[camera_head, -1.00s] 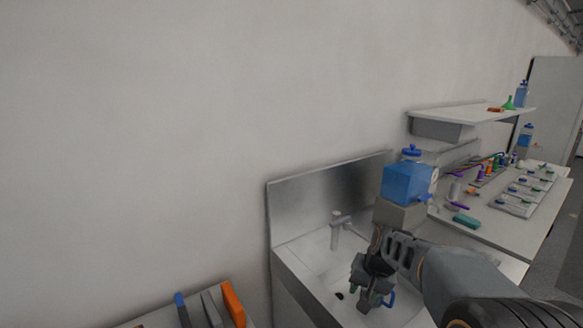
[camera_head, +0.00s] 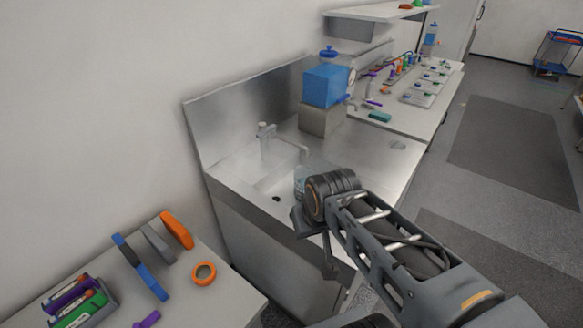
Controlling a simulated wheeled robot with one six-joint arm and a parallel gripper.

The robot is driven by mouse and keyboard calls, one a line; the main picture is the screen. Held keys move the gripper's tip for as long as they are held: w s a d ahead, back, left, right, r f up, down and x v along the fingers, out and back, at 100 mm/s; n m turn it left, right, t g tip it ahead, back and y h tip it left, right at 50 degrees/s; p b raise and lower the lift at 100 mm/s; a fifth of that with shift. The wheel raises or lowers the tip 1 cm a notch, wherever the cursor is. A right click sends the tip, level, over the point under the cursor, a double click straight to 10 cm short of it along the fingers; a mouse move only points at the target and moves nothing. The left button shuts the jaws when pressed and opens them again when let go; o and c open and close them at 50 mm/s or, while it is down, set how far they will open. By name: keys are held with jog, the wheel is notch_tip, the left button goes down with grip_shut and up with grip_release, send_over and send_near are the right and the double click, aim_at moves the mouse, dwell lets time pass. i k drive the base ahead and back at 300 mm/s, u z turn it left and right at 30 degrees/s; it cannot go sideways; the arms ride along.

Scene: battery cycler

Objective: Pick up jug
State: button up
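A pale, translucent bluish vessel that looks like the jug (camera_head: 301,175) shows at the sink basin, just left of my wrist. Only a small part of it is visible; my wrist hides the rest, including any handle. My gripper (camera_head: 327,262) points downward in front of the sink's front edge, below the wrist and nearer than the vessel. Its fingers are dark and partly hidden by my own arm, so I cannot tell whether they are open or shut. No held object is visible.
The steel sink counter (camera_head: 232,172) has a tap (camera_head: 268,140) at its back. A blue water tank (camera_head: 325,86) stands on a grey block beyond it. A bench (camera_head: 430,110) with small racks continues behind. A table (camera_head: 215,308) with tools is at front left.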

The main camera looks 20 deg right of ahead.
aim_at(301, 174)
jog(key=u, duration=0.05)
jog(key=k, duration=0.5)
jog(key=z, duration=2.4)
jog(key=i, duration=1.9)
jog(key=u, duration=3.45)
jog(key=i, duration=0.5)
jog(key=u, duration=0.05)
